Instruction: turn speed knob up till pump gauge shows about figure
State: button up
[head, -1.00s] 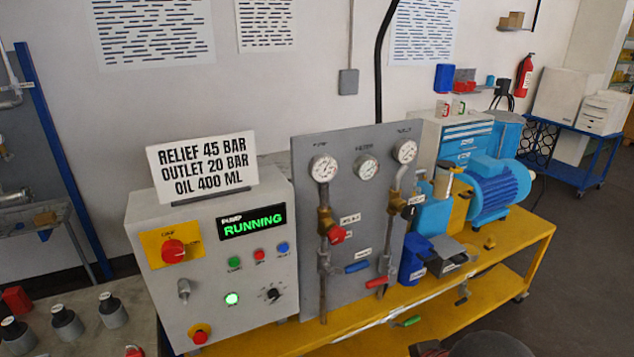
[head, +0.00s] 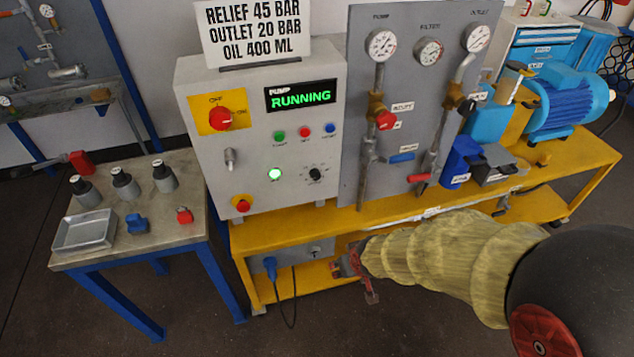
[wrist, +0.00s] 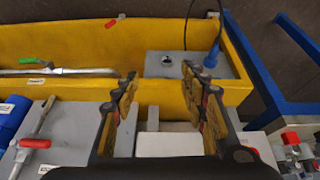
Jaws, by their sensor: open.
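The control box (head: 200,90) is grey, and its display (head: 300,95) reads "PUMP RUNNING" in green. The small black speed knob (head: 315,174) sits low on its right, beside a lit green lamp (head: 275,174). The pump gauge (head: 382,45) is a round white dial at the top left of the grey panel; its needle is too small to read. My gripper (head: 354,272) is in front of the cart, below and right of the knob, touching neither. In the wrist view its two fingers (wrist: 165,100) are apart with nothing between them. I cannot pick out the knob there.
A sign (head: 255,32) on the box reads relief 45 bar, outlet 20 bar, oil 400 ml. Red and blue valve handles (head: 402,157) stick out from the panel. The yellow cart (head: 420,215) has a lower shelf. A side table (head: 110,245) with bottles and a tray stands left.

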jog(key=w+a+f+t, duration=0.2)
jog(key=w+a+f, duration=0.1)
jog(key=w+f, duration=0.2)
jog(key=n+t+y, duration=0.3)
jog(key=t+y, duration=0.1)
jog(key=t, duration=0.7)
send_near(316, 177)
jog(key=w, duration=0.2)
jog(key=x, duration=0.2)
jog(key=b+x, duration=0.1)
jog(key=x, duration=0.1)
jog(key=b+x, duration=0.1)
jog(key=x, duration=0.2)
jog(key=shift+a, duration=0.25)
jog(key=shift+c, duration=0.8)
grip_shut()
